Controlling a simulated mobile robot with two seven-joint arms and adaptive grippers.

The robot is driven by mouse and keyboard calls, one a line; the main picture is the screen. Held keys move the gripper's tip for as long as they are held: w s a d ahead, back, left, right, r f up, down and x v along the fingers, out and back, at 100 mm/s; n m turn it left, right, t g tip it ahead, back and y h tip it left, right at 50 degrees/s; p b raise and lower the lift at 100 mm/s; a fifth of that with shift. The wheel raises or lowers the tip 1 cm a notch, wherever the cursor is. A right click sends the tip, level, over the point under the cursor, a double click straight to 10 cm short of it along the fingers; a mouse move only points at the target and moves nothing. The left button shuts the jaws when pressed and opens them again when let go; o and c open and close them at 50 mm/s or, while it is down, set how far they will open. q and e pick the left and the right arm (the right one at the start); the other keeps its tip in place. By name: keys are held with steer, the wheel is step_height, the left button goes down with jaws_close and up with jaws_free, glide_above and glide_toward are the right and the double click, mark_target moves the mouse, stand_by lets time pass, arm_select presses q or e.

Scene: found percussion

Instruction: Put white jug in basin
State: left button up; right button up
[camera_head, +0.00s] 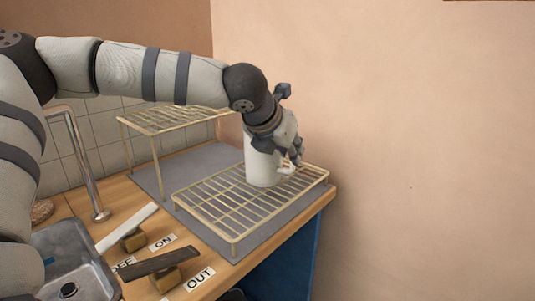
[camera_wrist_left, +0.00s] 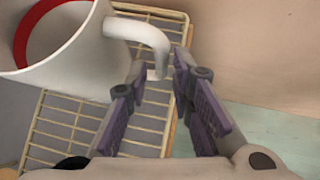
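The white jug (camera_head: 261,168) stands upright on the lower wire rack at the right of the counter. My left gripper (camera_head: 294,153) is at the jug's handle side, coming down from above. In the wrist view its fingers (camera_wrist_left: 158,75) are apart, with the handle's end between or just in front of the tips; contact cannot be told. The metal basin (camera_head: 100,283) is at the lower left, partly hidden by my arm. My right gripper is not in view.
The wire rack (camera_head: 236,238) lies on a grey mat (camera_head: 151,181). A raised rack (camera_head: 160,122) stands behind. A wall is at right.

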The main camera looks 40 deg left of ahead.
mark_target(293, 168)
arm_select(q)
steer(key=x, duration=0.3)
steer(key=shift+w+f, duration=0.1)
steer(key=shift+w, duration=0.2)
steer(key=shift+s, duration=0.1)
jaws_close()
